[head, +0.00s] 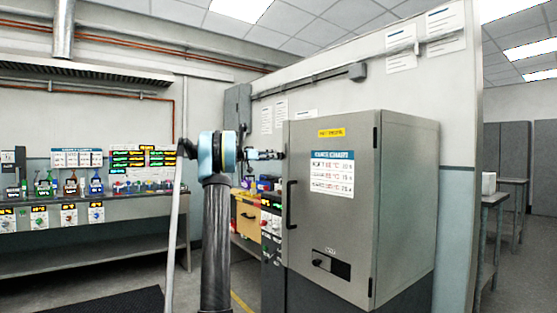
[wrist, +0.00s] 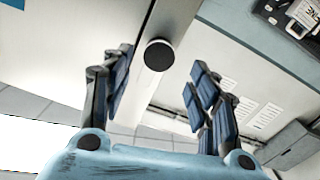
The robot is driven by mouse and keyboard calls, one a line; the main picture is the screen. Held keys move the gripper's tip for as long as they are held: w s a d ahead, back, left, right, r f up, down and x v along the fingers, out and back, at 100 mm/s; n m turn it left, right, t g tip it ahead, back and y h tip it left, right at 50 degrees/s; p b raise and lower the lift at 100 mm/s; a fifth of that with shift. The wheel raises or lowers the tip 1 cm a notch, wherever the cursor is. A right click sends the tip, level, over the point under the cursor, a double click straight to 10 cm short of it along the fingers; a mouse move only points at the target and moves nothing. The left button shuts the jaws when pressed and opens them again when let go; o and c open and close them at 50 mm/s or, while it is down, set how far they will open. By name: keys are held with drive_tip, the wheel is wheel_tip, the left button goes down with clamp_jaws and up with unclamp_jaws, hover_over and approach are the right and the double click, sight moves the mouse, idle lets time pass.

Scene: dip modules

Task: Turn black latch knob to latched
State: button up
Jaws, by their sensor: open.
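My gripper (head: 280,154) is beside the upper left edge of the grey cabinet (head: 400,200), its fingers pointing right. In the wrist view my gripper (wrist: 165,95) is open, with nothing between its pads. A round black knob (wrist: 158,54) on a grey metal strip shows between and beyond the fingers; I see no contact. In the head view a small black knob (head: 317,262) sits on a dark plate low on the cabinet door, far below my gripper. I cannot tell which knob is the latch, nor its turned state.
A black vertical door handle (head: 290,205) stands out on the cabinet front, below my gripper. A yellow drawer box (head: 247,218) and a dark panel with buttons (head: 271,240) stand left of the cabinet. A bench (head: 90,255) with coloured bottles is at the far left.

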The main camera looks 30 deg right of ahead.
sight(279, 155)
drive_tip(key=d, duration=0.7)
drive_tip(key=shift+w+d, duration=0.25)
drive_tip(key=shift+w, duration=0.05)
clamp_jaws()
